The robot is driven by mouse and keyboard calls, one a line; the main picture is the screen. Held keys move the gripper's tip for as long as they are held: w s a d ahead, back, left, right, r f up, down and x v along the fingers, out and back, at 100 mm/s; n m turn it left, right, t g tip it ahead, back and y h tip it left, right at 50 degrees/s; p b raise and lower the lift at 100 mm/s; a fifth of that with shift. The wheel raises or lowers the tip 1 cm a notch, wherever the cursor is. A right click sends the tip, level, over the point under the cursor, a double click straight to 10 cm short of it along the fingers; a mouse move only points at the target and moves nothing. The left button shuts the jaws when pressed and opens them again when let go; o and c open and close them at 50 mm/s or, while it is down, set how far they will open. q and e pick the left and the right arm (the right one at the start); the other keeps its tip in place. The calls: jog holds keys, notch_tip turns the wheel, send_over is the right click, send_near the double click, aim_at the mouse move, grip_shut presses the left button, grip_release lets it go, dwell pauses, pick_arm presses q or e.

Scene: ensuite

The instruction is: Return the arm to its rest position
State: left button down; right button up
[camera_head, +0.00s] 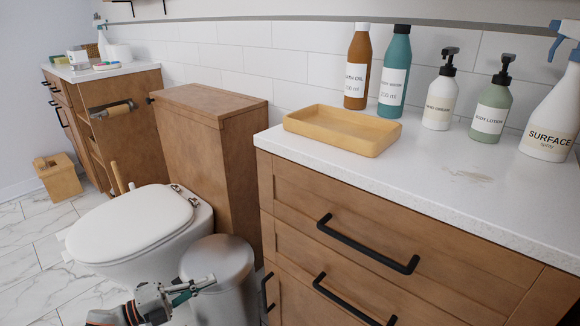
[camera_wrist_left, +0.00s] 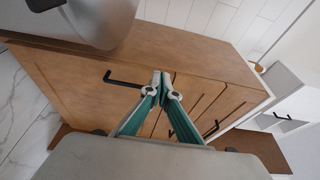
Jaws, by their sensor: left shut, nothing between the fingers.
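My left gripper (camera_head: 203,284) is low in the head view, in front of the metal bin and below the counter top. Its fingers are shut and empty. In the left wrist view the two green fingers meet at their tips (camera_wrist_left: 163,84), with the wooden cabinet front (camera_wrist_left: 85,85) and its black handles behind them. The rest of my left arm is mostly outside the head view. My right gripper shows in neither view.
The metal bin (camera_head: 222,270) stands between the toilet (camera_head: 135,222) and the wooden cabinet (camera_head: 300,235). The white counter (camera_head: 420,165) holds a yellow tray (camera_head: 342,131), several bottles and a faint smudge (camera_head: 468,177). Black handles stick out from the cabinet. Marble floor shows at left.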

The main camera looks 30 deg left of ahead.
pick_arm(q)
jog(key=s+d+r+n+t+y+p, duration=0.1)
jog(key=s+d+r+n+y+p, duration=0.5)
jog(key=d+r+n+p, duration=0.6)
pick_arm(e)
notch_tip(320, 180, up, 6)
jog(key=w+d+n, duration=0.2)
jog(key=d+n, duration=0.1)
pick_arm(q)
jog(key=s+d+n+g+p, duration=0.3)
jog(key=s+d+p, duration=0.3)
jog(key=s, duration=0.6)
jog(key=s+d+n+g+p, duration=0.3)
jog(key=s+d+p, duration=0.3)
jog(key=s, duration=0.5)
jog(key=shift+s+d+n, duration=0.4)
jog(key=shift+d+n, duration=0.35)
jog(key=shift+n, duration=0.05)
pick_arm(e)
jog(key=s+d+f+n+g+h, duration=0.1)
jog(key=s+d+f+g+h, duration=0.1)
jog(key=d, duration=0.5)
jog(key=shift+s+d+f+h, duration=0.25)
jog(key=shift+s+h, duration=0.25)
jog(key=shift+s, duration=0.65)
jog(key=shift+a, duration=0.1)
